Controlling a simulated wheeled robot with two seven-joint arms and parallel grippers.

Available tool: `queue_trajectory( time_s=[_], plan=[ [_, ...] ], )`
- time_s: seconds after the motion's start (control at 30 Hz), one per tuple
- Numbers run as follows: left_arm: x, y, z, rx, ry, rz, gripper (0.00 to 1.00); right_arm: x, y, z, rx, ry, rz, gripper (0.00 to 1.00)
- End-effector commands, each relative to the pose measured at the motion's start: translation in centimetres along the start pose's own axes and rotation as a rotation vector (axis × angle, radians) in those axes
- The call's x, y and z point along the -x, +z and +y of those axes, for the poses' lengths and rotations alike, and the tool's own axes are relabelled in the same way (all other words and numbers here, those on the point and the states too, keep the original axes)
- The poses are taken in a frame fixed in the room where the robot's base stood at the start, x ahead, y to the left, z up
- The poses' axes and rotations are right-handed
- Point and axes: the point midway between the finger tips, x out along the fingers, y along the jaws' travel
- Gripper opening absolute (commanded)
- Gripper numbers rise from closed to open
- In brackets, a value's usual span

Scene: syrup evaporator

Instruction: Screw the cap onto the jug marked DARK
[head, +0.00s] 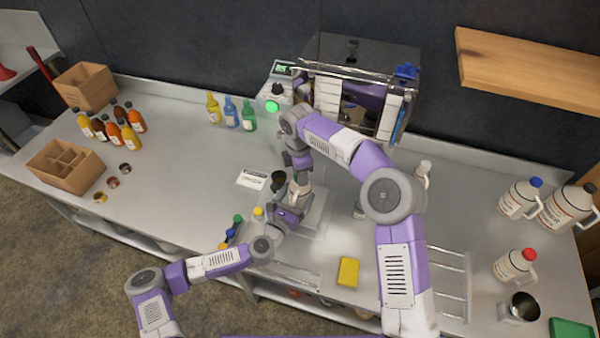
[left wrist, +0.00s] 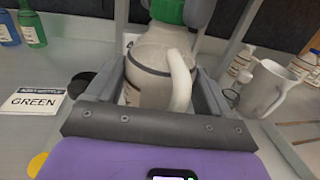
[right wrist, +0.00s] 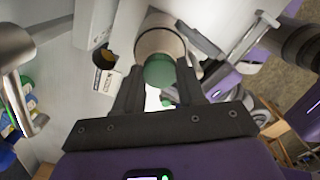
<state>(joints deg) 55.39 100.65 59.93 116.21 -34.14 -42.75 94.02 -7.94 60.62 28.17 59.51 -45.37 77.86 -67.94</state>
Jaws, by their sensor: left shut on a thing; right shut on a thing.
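A pale jug with a dark band and a side handle (left wrist: 150,75) stands upright in the left wrist view. My left gripper (head: 297,203) is shut around the jug's body. A green cap (left wrist: 168,10) is at the jug's mouth. My right gripper (head: 299,178) comes from above and is shut on the green cap, which also shows between its fingers in the right wrist view (right wrist: 160,72). I cannot tell how far the cap is threaded. The jug's marking is hidden. In the head view the grippers cover most of the jug.
A card reading GREEN (left wrist: 36,102) lies left of the jug, near a dark round cup (left wrist: 80,84). Loose caps, including a yellow one (head: 258,212), lie at the front. A yellow sponge (head: 348,271) lies to the right. Capped jugs, one red-capped (head: 515,266), stand far right.

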Motion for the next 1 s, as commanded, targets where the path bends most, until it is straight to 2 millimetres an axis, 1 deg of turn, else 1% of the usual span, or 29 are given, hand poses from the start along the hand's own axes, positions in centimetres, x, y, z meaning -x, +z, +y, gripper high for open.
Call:
queue_trajectory(
  time_s=[0.1,0.4,0.6,0.63,0.77,0.8,0.97,1.0],
  plan=[
    [0.0,0.0,0.08,-0.002,0.002,0.0,0.0,0.1,-0.03,0.04,-0.243,0.004,-0.002,0.03],
    [0.0,0.0,0.08,-0.002,0.002,0.0,0.0,0.05,0.0,0.05,-0.875,0.005,0.001,0.03],
    [0.0,0.01,0.08,-0.002,0.002,0.0,0.0,-0.02,0.01,0.04,-1.251,0.005,0.003,0.03],
    [0.0,0.01,0.08,-0.002,0.002,0.0,0.0,-0.02,0.03,0.05,-1.292,0.005,0.003,0.03],
    [0.01,0.01,0.08,-0.002,0.002,0.0,0.0,-0.06,0.07,0.04,-1.29,0.003,0.003,0.03],
    [0.01,0.01,0.08,-0.002,0.002,0.0,0.0,-0.06,0.07,0.04,-1.289,0.003,0.003,0.41],
    [0.01,0.0,0.08,-0.002,0.002,0.0,0.0,-0.07,0.05,0.02,-1.287,0.003,0.003,0.65],
    [0.01,0.01,0.08,-0.002,0.002,0.0,0.0,-0.07,0.04,0.02,-1.287,0.002,0.003,0.65]
  ],
)
